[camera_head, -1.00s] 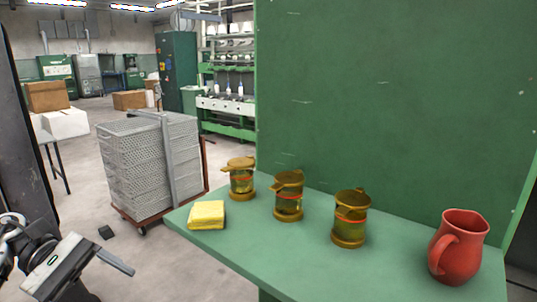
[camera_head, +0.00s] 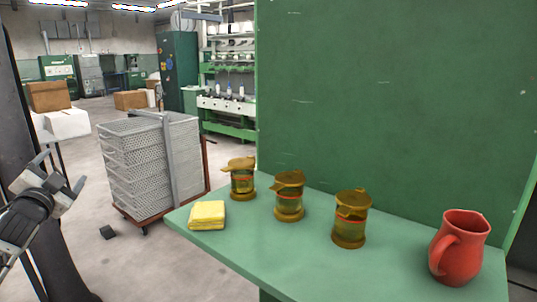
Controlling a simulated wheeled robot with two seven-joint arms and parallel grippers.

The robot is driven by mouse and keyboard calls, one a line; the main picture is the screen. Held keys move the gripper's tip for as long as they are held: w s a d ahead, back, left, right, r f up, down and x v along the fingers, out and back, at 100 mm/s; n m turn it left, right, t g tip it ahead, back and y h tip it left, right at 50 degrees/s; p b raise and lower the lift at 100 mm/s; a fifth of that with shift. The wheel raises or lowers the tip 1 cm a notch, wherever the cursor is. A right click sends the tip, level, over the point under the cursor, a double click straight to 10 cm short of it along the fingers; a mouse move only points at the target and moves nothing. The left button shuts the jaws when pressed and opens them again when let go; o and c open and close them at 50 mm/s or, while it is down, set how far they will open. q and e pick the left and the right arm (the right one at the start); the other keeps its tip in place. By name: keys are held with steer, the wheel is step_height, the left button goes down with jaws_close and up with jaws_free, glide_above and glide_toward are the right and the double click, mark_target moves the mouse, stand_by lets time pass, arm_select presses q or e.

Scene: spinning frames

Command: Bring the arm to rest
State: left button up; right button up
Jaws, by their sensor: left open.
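My left gripper (camera_head: 62,176) is at the left edge of the head view, raised and pointing up and away. Its fingers are apart and nothing shows between them. It is well to the left of the green shelf (camera_head: 235,249) and touches nothing that I can see. My right gripper is not in view.
On the shelf are a folded yellow cloth (camera_head: 207,215), several amber-lidded jars (camera_head: 289,196) and a red jug (camera_head: 459,247). A cart of grey crates (camera_head: 150,165) stands behind the shelf's left end.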

arm_select(q)
step_height(320, 180, down, 6)
steer(key=a+n+g+y, duration=0.1)
steer(key=a+n+g, duration=0.1)
steer(key=n+g, duration=0.25)
steer(key=s+d+f+h, duration=0.2)
steer(key=s+d+f, duration=0.2)
steer(key=d+f, duration=0.25)
steer(key=s+d+f+m+g+h, duration=0.1)
steer(key=s+d+f, duration=0.2)
steer(key=d+f, duration=0.35)
steer(key=s+d+f+h, duration=0.2)
steer(key=s+d+f, duration=0.2)
steer(key=d+f, duration=0.25)
steer(key=s+d+f+n+g+h, duration=0.1)
steer(key=s+d+f, duration=0.3)
steer(key=s+d, duration=0.4)
steer(key=s+d+f+n+g+h, duration=0.1)
steer(key=s+d+f, duration=0.3)
steer(key=s+d, duration=0.4)
steer(key=s+g+h, duration=0.1)
steer(key=s, duration=0.6)
steer(key=shift+s+d, duration=0.2)
steer(key=shift+d, duration=0.15)
steer(key=shift+g, duration=0.25)
